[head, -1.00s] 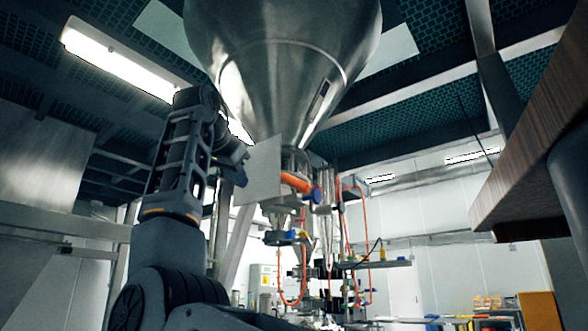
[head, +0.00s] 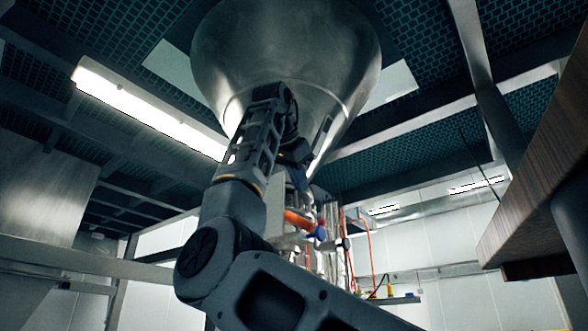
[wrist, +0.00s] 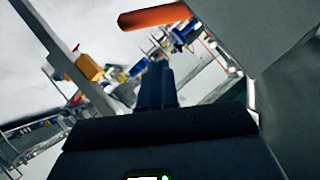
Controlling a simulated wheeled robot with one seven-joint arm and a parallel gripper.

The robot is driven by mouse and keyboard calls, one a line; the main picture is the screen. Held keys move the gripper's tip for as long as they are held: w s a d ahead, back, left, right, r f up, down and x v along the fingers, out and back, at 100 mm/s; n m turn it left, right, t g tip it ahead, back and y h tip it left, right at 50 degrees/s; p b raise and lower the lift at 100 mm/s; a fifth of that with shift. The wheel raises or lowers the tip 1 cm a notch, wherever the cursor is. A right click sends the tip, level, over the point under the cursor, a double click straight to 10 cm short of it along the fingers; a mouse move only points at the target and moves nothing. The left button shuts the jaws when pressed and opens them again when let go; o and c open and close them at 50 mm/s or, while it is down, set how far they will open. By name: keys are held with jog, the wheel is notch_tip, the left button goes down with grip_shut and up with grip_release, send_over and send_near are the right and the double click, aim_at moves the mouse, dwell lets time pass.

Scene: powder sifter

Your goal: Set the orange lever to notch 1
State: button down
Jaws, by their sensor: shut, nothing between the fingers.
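The orange lever (head: 298,219) shows in the head view below the steel hopper, just right of my arm. Its right end is by a blue part (head: 318,233). In the wrist view the orange lever (wrist: 155,16) lies across the top, beyond my fingertips and apart from them in the picture. My gripper (wrist: 156,75) is shut and empty, its dark fingers pointing up the wrist picture toward the lever. In the head view my arm hides part of the lever's mount, and the gripper is hard to make out. I see no readable notch marks.
The large steel hopper (head: 290,60) hangs above the lever. A flat grey panel (wrist: 245,40) fills the upper right of the wrist view, close to the fingers. A wooden-edged table (head: 530,170) stands at the right. Orange tubes (head: 343,235) run beside the lever.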

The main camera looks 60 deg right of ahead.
jog(key=w+d+f, duration=0.2)
jog(key=d+f, duration=0.1)
jog(key=f, duration=0.1)
jog(key=shift+d+f+p, duration=0.25)
jog(key=shift+d+p, duration=0.05)
jog(key=shift+p, duration=0.1)
jog(key=shift+w, duration=0.1)
